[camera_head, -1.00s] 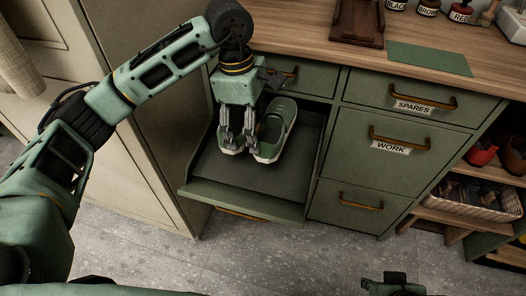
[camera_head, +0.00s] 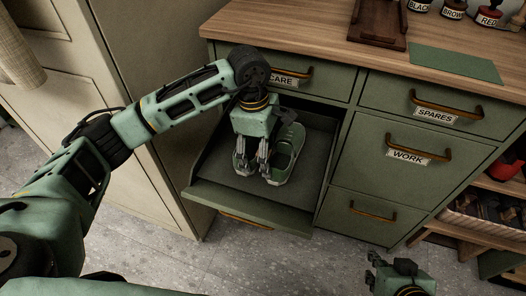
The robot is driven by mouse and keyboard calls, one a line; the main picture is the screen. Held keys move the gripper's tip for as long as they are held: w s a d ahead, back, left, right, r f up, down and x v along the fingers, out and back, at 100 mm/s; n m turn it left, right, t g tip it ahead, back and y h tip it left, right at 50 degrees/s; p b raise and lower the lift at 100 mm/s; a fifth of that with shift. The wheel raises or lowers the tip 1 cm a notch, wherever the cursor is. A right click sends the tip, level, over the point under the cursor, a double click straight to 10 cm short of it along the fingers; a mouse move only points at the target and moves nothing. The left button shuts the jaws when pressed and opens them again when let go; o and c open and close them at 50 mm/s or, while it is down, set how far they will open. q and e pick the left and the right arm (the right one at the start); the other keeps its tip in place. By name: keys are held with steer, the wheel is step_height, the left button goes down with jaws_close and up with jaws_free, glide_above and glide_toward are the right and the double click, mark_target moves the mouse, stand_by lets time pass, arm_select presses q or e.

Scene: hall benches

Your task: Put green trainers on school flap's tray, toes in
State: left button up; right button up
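The pair of green trainers with pale soles, the right trainer (camera_head: 288,150) and the left trainer (camera_head: 241,165), is side by side over the dark green tray (camera_head: 215,172) of the open flap. Their toes appear to point into the cabinet. My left gripper (camera_head: 253,165) reaches down from above, its fingers around the left trainer, and looks shut on the pair. Its wrist and fingers hide much of the left trainer. Whether the soles touch the tray is unclear. My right gripper (camera_head: 400,277) is low at the bottom edge, away from the tray; its fingers are unclear.
Drawers labelled CARE (camera_head: 283,79), SPARES (camera_head: 436,113) and WORK (camera_head: 408,156) surround the flap. The wooden worktop (camera_head: 310,28) holds a green mat (camera_head: 455,63) and labelled pots. A tall beige cabinet (camera_head: 130,150) stands close on the left; open shelves are at right.

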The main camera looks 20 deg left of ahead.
arm_select(q)
steer(key=o, duration=1.6)
steer(key=shift+o, duration=0.2)
